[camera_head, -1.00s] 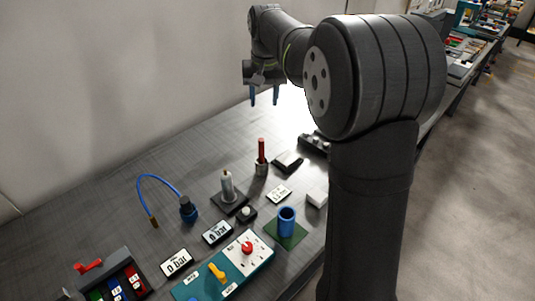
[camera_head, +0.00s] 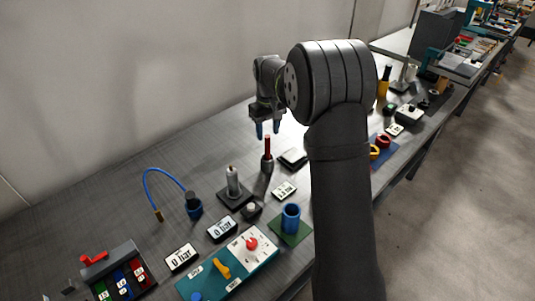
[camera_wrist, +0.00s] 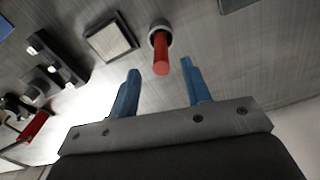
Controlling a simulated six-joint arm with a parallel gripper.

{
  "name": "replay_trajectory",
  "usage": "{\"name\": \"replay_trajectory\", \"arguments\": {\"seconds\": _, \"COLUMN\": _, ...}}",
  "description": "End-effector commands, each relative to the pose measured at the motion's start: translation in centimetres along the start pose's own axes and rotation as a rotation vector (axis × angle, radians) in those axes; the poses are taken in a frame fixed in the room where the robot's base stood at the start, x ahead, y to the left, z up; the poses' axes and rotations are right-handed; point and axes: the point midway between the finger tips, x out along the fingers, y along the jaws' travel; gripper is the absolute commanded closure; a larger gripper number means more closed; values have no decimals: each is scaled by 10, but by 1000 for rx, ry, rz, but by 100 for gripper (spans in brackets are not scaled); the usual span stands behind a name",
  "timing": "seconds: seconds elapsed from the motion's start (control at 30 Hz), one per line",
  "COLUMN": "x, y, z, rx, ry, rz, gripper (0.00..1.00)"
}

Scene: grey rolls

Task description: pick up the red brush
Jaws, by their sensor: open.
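The red brush (camera_head: 267,146) stands upright in a small grey holder (camera_head: 266,165) on the bench, near its middle in the head view. In the wrist view the red brush (camera_wrist: 161,62) points up toward the camera from its round holder (camera_wrist: 159,32). My gripper (camera_head: 268,131) is open and empty, with blue fingers, above and close to the brush's top. In the wrist view the brush's end lies between and a little beyond the two fingertips of my gripper (camera_wrist: 162,68). I cannot see any contact.
A dark block with a pale top (camera_head: 293,158) lies right of the brush. A blue cable (camera_head: 160,172) lies to the left, where the bench is clear behind.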

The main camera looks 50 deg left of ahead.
Motion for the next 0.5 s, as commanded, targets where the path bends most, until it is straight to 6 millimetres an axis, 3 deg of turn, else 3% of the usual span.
{"name": "replay_trajectory", "arguments": {"seconds": 0.27, "x": 22, "y": 0, "z": 1, "rx": 0, "ry": -2, "rz": -1, "gripper": 56}}
{"name": "replay_trajectory", "arguments": {"seconds": 0.5, "x": 57, "y": -2, "z": 1, "rx": 0, "ry": -1, "rz": 0, "gripper": 56}}
